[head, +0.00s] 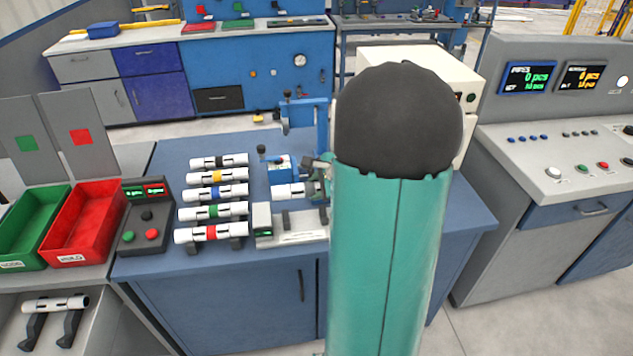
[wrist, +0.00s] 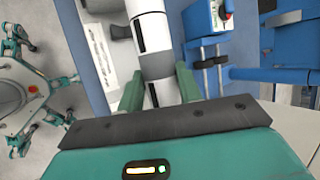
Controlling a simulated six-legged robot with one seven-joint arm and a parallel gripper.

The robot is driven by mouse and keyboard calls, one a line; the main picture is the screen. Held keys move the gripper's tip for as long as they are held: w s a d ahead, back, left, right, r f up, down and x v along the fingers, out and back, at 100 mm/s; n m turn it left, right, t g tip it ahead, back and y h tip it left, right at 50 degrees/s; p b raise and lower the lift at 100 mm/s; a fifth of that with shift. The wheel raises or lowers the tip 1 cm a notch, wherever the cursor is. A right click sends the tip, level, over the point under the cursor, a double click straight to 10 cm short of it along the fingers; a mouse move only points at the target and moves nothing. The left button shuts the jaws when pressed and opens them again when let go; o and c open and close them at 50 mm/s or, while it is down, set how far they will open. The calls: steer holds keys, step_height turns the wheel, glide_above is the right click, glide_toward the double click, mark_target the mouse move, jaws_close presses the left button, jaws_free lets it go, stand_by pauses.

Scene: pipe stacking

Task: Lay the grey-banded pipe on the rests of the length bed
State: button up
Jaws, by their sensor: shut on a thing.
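The grey-banded pipe (wrist: 151,40) is white with a grey band and dark slots. My gripper (wrist: 158,82) is shut on it, with a green finger on each side near the band. In the head view the pipe (head: 288,191) shows level, left of my gripper, its right part hidden by my gripper and arm. The length bed (head: 300,237) is a pale base with dark upright rests and an end block with a small display. Its rests look empty, and the pipe appears beyond or above them. In the wrist view the bed (wrist: 98,50) lies left of the pipe, apart from it.
A rack of several banded pipes (head: 212,192) stands left of the bed. A blue clamp device (head: 279,167) and a blue frame (head: 305,116) stand behind. A control box (head: 147,215), red tray (head: 83,225) and green tray (head: 32,228) are farther left.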

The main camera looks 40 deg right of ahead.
steer(key=shift+w+a+f, duration=0.1)
steer(key=shift+a+f, duration=0.05)
steer(key=shift+f, duration=1.5)
glide_above(317, 222)
steer(key=shift+a+f, duration=0.1)
steer(key=shift+f, duration=2.25)
steer(key=shift+f, duration=0.4)
steer(key=o, duration=1.1)
steer(key=v, duration=1.3)
steer(key=shift+s+r, duration=0.2)
steer(key=shift+r, duration=0.1)
